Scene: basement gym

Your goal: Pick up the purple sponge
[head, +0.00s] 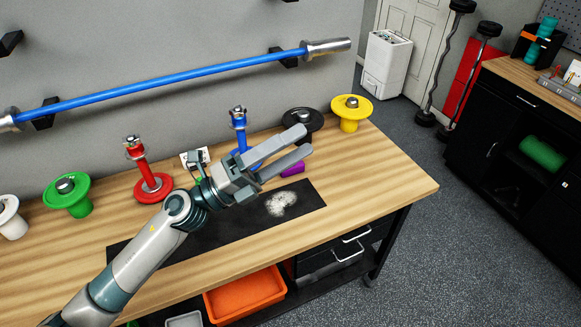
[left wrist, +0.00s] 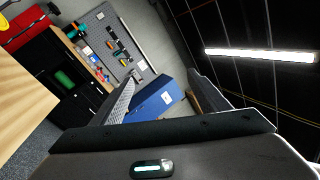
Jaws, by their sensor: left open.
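The purple sponge (head: 292,169) lies on the wooden table (head: 385,190), just behind the right end of a black mat (head: 222,232). My left gripper (head: 299,143) is open and empty in the head view, above the table and the sponge, its fingers pointing right. Its lower finger passes just above the sponge in the picture; I cannot tell the height between them. In the left wrist view the two fingers of the left gripper (left wrist: 158,95) stand apart, with the room between them and no sponge in sight. My right gripper is in neither view.
White powder (head: 281,203) lies on the mat. Along the table's back stand a red stand (head: 152,185), a blue stand (head: 240,130), a green weight (head: 68,195), a black weight (head: 302,122) and a yellow weight (head: 351,112). A blue bar (head: 170,83) hangs above. The table's right end is clear.

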